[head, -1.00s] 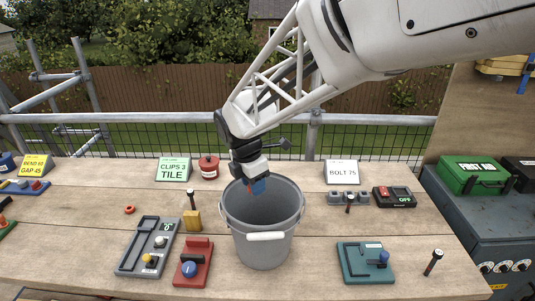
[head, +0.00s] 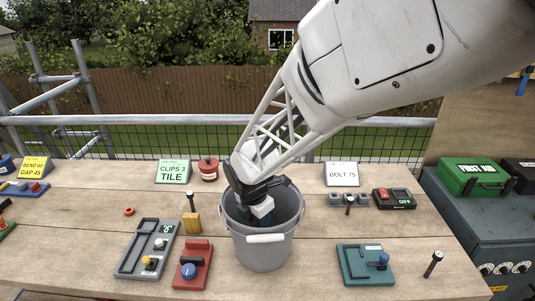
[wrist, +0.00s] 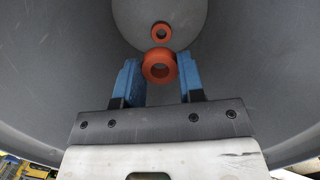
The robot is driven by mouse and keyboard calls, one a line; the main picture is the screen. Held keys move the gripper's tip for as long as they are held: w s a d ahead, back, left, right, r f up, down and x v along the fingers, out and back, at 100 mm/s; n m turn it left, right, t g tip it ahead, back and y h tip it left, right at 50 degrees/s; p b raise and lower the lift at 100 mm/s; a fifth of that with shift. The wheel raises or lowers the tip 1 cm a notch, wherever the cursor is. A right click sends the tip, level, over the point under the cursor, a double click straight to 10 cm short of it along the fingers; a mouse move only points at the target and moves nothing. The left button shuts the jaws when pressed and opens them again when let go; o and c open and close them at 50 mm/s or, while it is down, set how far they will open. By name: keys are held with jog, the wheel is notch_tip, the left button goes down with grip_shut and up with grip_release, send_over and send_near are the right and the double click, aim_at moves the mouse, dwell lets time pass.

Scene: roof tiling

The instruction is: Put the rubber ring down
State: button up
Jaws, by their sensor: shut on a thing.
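The grey bucket (head: 262,250) stands upright on the bench. My gripper (wrist: 160,68) is down inside it, and the bucket wall hides the fingers in the head view. In the wrist view the two blue fingers are shut on an orange-red rubber ring (wrist: 147,65), held between their tips. A second orange-red ring (wrist: 154,33) shows beyond it, apparently on the bucket floor. Whether the held ring touches the floor, I cannot tell.
Another small orange ring (head: 129,211) lies on the bench at left. A red device (head: 191,272) and a yellow block (head: 193,223) stand close left of the bucket. A teal device (head: 364,264) is to the right. The bench between bucket and teal device is clear.

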jog(key=shift+f, duration=0.25)
jog(key=shift+f, duration=3.15)
jog(key=shift+f, duration=1.85)
jog(key=shift+f, duration=0.1)
jog(key=o, duration=1)
jog(key=shift+c, duration=0.2)
